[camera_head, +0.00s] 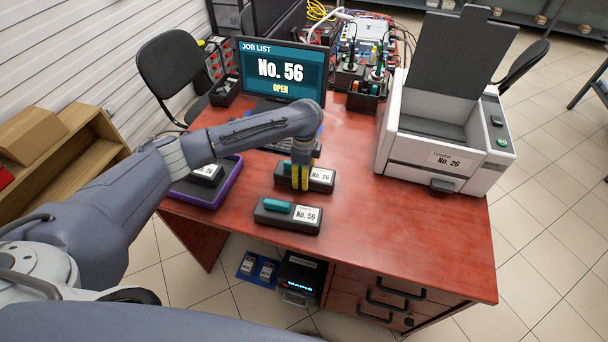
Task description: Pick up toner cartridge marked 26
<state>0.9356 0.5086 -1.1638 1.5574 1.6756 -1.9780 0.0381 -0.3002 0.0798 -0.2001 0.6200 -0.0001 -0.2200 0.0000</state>
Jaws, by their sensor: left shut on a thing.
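The toner cartridge marked No. 26 (320,177) is a dark block with a white label and a teal grip, at the middle of the red-brown desk. My left gripper (300,184) reaches down over it, its yellow fingers shut on it around the teal grip and partly hiding it. Whether the cartridge touches the desk is hard to tell. A similar cartridge marked No. 56 (287,215) lies just in front, nearer the desk's front edge. My right gripper is not in view.
A printer (440,140) labelled No. 26 stands at the right with its lid up. A purple-rimmed tray (213,201) holds another dark cartridge at the left. A monitor (281,70) reads "JOB LIST No. 56 OPEN". The desk (400,230) is clear at front right.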

